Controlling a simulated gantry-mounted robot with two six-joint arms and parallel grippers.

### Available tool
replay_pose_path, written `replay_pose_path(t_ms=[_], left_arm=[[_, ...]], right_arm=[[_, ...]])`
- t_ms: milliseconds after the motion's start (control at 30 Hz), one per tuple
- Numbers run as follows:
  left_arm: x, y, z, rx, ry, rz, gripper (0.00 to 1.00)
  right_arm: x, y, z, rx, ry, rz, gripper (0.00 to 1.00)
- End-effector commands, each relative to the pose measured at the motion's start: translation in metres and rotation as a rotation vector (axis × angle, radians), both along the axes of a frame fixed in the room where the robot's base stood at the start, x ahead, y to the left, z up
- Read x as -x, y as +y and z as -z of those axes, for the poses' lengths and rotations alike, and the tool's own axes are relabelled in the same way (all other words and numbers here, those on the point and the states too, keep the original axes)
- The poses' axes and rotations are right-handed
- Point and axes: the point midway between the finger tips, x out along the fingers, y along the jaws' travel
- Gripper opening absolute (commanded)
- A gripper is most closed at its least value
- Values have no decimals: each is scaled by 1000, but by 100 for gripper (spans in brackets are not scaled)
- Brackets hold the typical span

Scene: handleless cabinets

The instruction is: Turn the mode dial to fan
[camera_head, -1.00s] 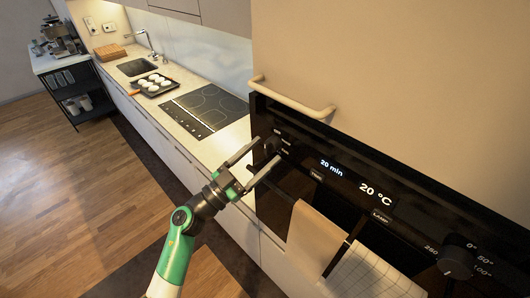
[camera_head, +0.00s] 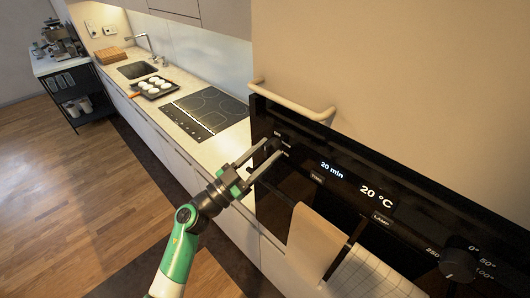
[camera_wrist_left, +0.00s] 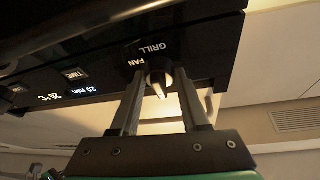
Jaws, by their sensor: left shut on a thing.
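The mode dial (camera_wrist_left: 158,76) is a dark round knob at the end of the black oven panel, with the words FAN and GRILL printed beside it in the left wrist view. It also shows small at the panel's left end in the head view (camera_head: 273,143). My left gripper (camera_wrist_left: 160,92) has its two fingers on either side of the dial, shut on it. The gripper shows at the panel in the head view (camera_head: 274,148). A pale mark shows on the dial, but I cannot tell exactly which label it points at. My right gripper is not in view.
The temperature dial (camera_head: 458,262) is at the panel's right. A display (camera_head: 352,178) reads 20 min and 20 °C. Towels (camera_head: 314,240) hang below the panel. A cabinet handle (camera_head: 295,103) juts out above. A counter with a cooktop (camera_head: 207,110) lies to the left.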

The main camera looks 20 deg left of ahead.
Motion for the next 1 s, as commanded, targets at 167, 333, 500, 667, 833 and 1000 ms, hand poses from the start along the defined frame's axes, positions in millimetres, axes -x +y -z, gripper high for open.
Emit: replay_pose_path(t_ms=[167,333,500,667,833,1000], left_arm=[[0,1,-1,-24,-10,0,0],[0,2,-2,-91,-33,0,0],[-1,3,-4,-203,-76,-1,0],[-1,3,-6,-338,-127,1,0],[-2,5,-7,-490,-184,0,0],[-2,5,-8,-641,-241,1,0]], right_arm=[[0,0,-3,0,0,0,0],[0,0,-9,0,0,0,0],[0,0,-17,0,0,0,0],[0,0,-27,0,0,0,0],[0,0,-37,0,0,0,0],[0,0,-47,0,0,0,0]])
